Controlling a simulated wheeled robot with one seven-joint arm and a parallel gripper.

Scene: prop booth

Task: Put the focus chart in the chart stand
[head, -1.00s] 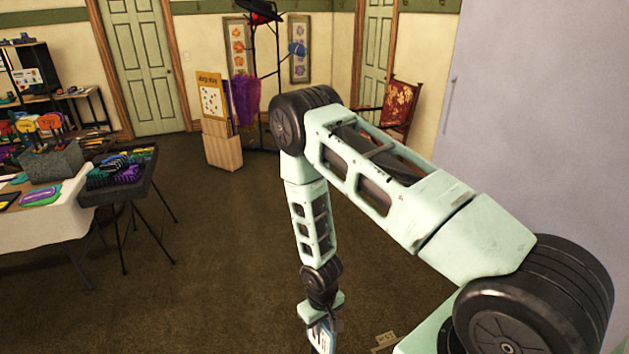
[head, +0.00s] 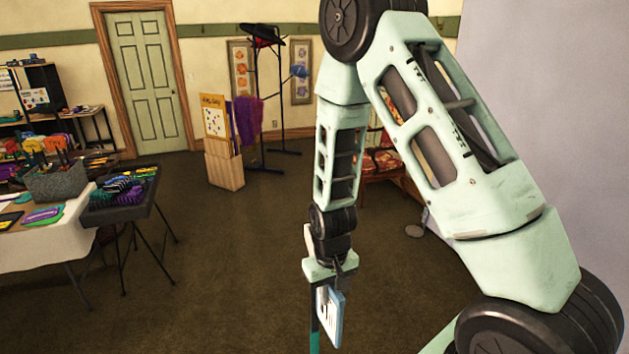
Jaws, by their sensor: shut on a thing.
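My gripper (head: 325,288) hangs pointing down below the arm, low in the centre of the head view. It is shut on a thin pale blue and white panel (head: 334,318) with dark marks, which looks like the focus chart. The panel hangs upright and clear of the furniture in view. A teal strip shows beside it, and I cannot tell what it belongs to. I cannot make out a chart stand for certain.
A wooden bin (head: 224,171) with upright boards stands by the far wall, beside a black coat rack (head: 280,80). A cloth-covered table (head: 45,245) and a black tray on legs (head: 118,214) are at left. A red patterned chair (head: 385,158) is behind my arm. The middle floor is clear.

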